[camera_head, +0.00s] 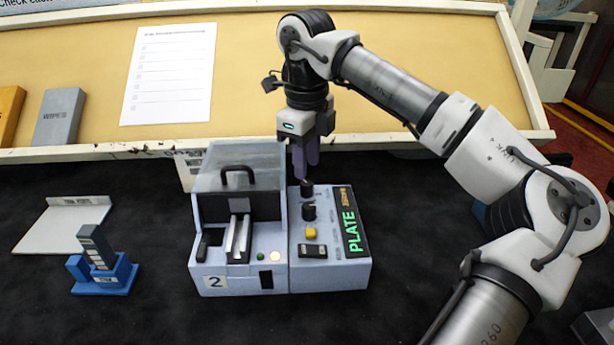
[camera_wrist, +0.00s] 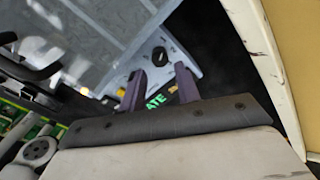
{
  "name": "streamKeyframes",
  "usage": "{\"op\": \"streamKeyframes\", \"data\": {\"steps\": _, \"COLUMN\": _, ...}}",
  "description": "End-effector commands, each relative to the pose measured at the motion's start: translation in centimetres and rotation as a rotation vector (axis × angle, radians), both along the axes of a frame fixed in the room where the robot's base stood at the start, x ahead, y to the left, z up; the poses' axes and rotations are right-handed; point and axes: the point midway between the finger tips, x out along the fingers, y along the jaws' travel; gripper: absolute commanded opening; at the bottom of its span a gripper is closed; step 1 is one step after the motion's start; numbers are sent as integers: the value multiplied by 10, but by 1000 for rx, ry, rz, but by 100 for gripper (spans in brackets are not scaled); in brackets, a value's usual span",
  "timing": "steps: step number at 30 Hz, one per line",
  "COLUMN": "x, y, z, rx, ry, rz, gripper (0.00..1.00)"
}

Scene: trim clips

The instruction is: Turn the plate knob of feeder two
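Feeder two (camera_head: 215,262) is a pale blue-grey unit marked "2", with a raised clear cover. On its right is a control panel (camera_head: 335,277) with a green "PLATE" display (camera_head: 351,234). The panel has two black knobs, an upper knob (camera_head: 307,190) and a lower knob (camera_head: 309,212); I cannot read their labels. My gripper (camera_head: 304,175) points down just above the upper knob, its purple fingers partly hiding the panel's back edge. In the wrist view the fingers (camera_wrist: 161,73) are apart with nothing between them, and one black knob (camera_wrist: 160,58) shows just beyond the tips.
A yellow button (camera_head: 310,233) and black rocker switch (camera_head: 312,251) sit below the knobs. A cover handle (camera_head: 238,174) rises left of my gripper. A ledge (camera_head: 400,140) runs behind. The front mat is clear.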

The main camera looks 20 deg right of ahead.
Motion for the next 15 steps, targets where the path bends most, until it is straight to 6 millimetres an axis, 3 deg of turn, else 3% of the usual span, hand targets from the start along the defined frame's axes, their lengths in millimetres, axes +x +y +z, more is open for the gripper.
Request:
{"op": "streamKeyframes", "data": {"steps": 3, "x": 0, "y": 1, "z": 29, "rx": -2, "ry": -4, "rz": 0, "gripper": 32}}
{"op": "streamKeyframes", "data": {"steps": 9, "x": 0, "y": 1, "z": 68, "rx": -1, "ry": -3, "rz": 2, "gripper": 32}}
{"op": "streamKeyframes", "data": {"steps": 15, "x": 0, "y": 1, "z": 86, "rx": -1, "ry": -1, "rz": 1, "gripper": 32}}
